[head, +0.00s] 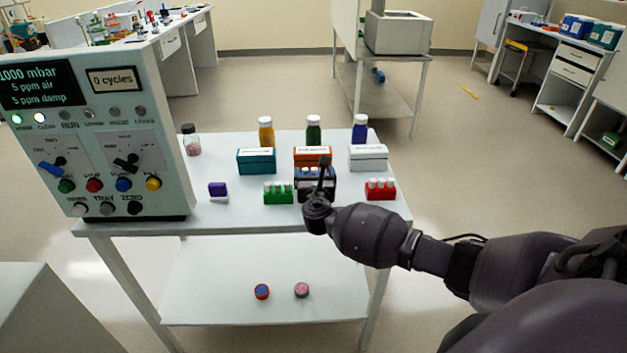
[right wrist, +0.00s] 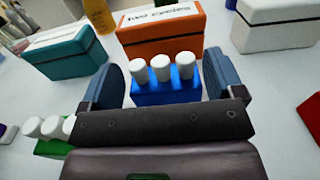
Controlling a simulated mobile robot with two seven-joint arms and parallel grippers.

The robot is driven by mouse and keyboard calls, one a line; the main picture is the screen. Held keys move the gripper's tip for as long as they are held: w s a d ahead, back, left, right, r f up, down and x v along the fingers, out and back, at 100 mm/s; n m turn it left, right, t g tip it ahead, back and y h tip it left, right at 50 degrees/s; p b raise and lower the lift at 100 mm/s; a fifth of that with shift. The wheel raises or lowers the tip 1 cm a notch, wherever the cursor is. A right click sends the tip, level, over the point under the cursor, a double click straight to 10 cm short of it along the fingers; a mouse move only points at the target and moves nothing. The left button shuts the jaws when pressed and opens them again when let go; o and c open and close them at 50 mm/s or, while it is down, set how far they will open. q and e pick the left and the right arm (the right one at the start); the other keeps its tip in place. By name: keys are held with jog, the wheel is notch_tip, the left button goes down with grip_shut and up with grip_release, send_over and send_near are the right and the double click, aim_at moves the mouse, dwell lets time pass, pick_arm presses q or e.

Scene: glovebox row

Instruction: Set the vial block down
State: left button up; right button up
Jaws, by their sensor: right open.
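A blue vial block (right wrist: 166,92) with three white-capped vials stands upright on the white table, in front of an orange box (right wrist: 160,38). My right gripper (head: 316,181) is low over the table around this block. In the right wrist view its two fingers (right wrist: 165,85) are open, one on each side of the block, with gaps to it. In the head view my gripper hides most of the blue block. A green vial block (head: 278,194) is just left of it and a red one (head: 380,190) to its right. My left gripper does not show.
Behind the blocks are a teal box (head: 256,162), a white box (head: 368,158) and several capped bottles. A purple-and-white item (head: 218,189) lies on the left. A control panel (head: 110,125) stands at the table's left end. The table's front strip is clear.

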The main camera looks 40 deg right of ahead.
jog(key=shift+x, duration=1.25)
jog(key=shift+f, duration=0.1)
jog(key=shift+c, duration=0.3)
jog(key=c, duration=0.8)
